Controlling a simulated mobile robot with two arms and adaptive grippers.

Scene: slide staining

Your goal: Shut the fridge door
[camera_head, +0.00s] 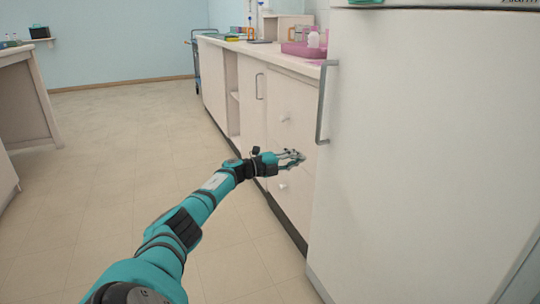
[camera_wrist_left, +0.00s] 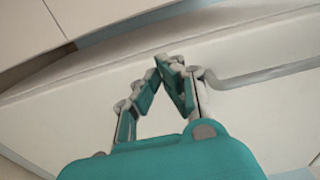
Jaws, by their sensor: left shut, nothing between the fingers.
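The white fridge door (camera_head: 425,150) fills the right of the head view, with a grey bar handle (camera_head: 322,105) near its left edge. I cannot tell how far the door stands open. My left gripper (camera_head: 300,156) is shut and empty, just left of the door's edge and below the handle, in front of the drawers. In the left wrist view the fingertips (camera_wrist_left: 170,63) meet near a pale panel, with a grey bar handle (camera_wrist_left: 265,75) to their right. Whether the fingers touch the panel is unclear. My right gripper is not in view.
A row of white cabinets and drawers (camera_head: 288,110) runs back beside the fridge. A pink tray (camera_head: 302,50) with a bottle stands on its counter. A blue cart (camera_head: 195,60) stands at the far end. The floor (camera_head: 120,140) at left is clear.

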